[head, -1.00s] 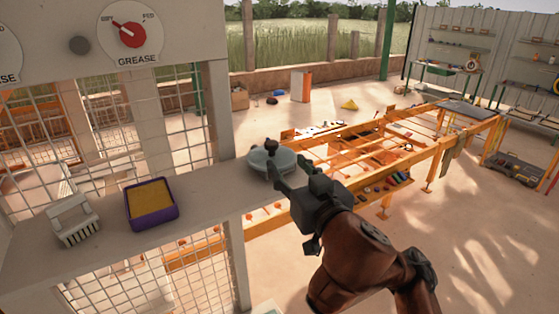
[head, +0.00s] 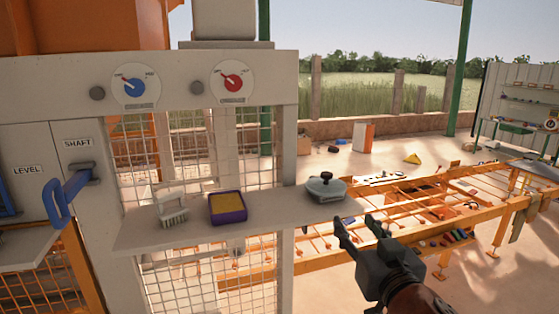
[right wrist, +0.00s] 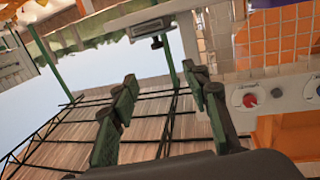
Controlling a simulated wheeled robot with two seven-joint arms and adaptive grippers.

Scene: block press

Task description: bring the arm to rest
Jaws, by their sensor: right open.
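My right gripper (head: 356,229) is open and empty in the head view, low and to the right of the shelf's right end. Its two fingers stand apart, and the right wrist view shows the open fingers (right wrist: 160,105) with nothing between them. A grey lidded pot (head: 326,188) with a dark knob sits upright on the right end of the shelf, a little up and left of the gripper and apart from it. My left gripper is not in view.
The grey shelf (head: 150,238) also holds a purple tray with a yellow pad (head: 228,208) and a white brush-like piece (head: 172,207). A blue handle (head: 68,195) sticks out at left. An orange rail frame (head: 440,205) stands behind the gripper.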

